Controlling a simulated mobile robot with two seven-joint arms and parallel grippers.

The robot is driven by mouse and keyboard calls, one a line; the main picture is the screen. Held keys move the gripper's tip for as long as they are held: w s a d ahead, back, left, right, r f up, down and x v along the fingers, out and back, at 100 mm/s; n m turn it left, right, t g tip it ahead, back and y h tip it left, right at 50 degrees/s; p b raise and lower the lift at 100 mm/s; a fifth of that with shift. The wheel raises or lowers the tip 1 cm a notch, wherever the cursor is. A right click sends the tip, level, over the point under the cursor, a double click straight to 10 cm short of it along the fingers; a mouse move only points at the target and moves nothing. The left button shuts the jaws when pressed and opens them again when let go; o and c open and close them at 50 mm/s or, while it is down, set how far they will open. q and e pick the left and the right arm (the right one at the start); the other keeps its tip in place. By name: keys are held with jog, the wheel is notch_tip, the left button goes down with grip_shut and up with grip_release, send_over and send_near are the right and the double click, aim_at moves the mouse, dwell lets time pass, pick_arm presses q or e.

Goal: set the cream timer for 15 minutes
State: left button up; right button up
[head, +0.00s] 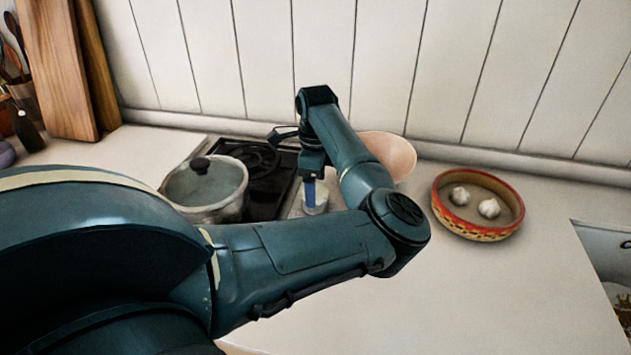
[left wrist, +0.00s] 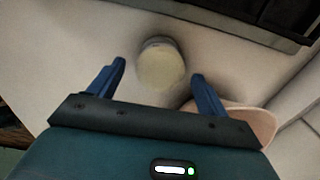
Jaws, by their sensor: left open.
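The cream timer (head: 316,199) is a small round object on the counter just right of the stove, partly hidden by my left gripper in the head view. In the left wrist view its round cream top (left wrist: 160,68) shows beyond the fingertips, between their lines. My left gripper (head: 312,200) points down above the timer, and its blue fingers (left wrist: 158,70) stand apart with nothing between them at the tips. I cannot tell any marking or setting on the timer. My right gripper is in neither view.
A lidded pot (head: 206,188) stands left on the black stove (head: 268,190). A pinkish bowl (head: 392,152) is close behind my left forearm and shows in the wrist view (left wrist: 258,122). A patterned dish (head: 478,231) with garlic stands at right. The front right counter is clear.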

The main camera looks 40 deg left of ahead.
pick_arm(q)
jog(key=shift+f, duration=0.5)
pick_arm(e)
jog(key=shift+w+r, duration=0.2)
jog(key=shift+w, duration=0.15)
pick_arm(q)
jog(key=c, duration=1)
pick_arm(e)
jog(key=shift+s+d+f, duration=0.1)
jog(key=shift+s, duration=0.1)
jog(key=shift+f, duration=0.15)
